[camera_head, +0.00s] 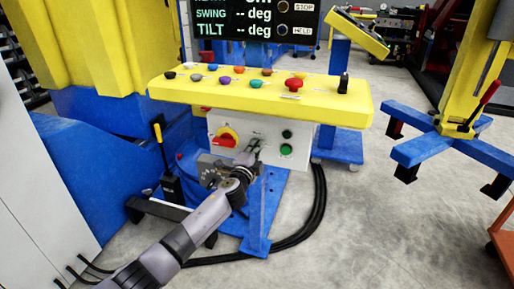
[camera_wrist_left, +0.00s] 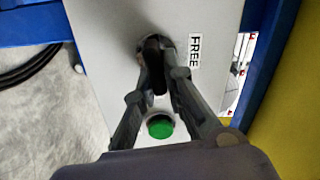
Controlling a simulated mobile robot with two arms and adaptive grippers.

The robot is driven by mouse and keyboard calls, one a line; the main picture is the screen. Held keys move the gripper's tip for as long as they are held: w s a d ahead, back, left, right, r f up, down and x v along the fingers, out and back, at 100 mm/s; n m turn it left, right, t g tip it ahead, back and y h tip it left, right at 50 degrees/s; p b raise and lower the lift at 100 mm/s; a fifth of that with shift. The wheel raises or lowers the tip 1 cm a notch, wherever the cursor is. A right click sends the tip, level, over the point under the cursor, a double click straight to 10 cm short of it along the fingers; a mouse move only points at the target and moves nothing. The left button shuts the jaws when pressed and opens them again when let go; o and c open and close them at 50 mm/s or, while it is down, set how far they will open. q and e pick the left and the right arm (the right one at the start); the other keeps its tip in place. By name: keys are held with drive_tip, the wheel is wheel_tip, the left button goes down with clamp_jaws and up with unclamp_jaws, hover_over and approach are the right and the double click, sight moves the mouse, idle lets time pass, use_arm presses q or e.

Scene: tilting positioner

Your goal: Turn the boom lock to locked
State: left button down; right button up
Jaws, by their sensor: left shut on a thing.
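The boom lock is a black handle (camera_wrist_left: 153,48) on a round base on the grey panel, beside a label reading FREE (camera_wrist_left: 195,50) in the left wrist view. My left gripper (camera_wrist_left: 160,74) has its two fingers closed on either side of this handle. In the head view my left gripper (camera_head: 254,148) is at the front of the grey control panel (camera_head: 262,124), below the yellow console. There the gripper mostly hides the handle. Its exact angle is hard to tell. My right gripper is not in view.
A red knob on a yellow plate (camera_head: 226,137) is left of the gripper, and green buttons (camera_head: 286,149) are right of it. The yellow console (camera_head: 330,100) with colored knobs overhangs the panel. Black cables (camera_head: 318,205) lie on the floor at right.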

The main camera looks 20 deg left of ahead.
use_arm(q)
drive_tip(key=shift+f+m, duration=0.2)
drive_tip(key=shift+m, duration=0.9)
drive_tip(key=c, duration=1.7)
unclamp_jaws()
drive_tip(key=shift+o, duration=0.2)
drive_tip(key=s, duration=1.2)
drive_tip(key=shift+a, duration=0.15)
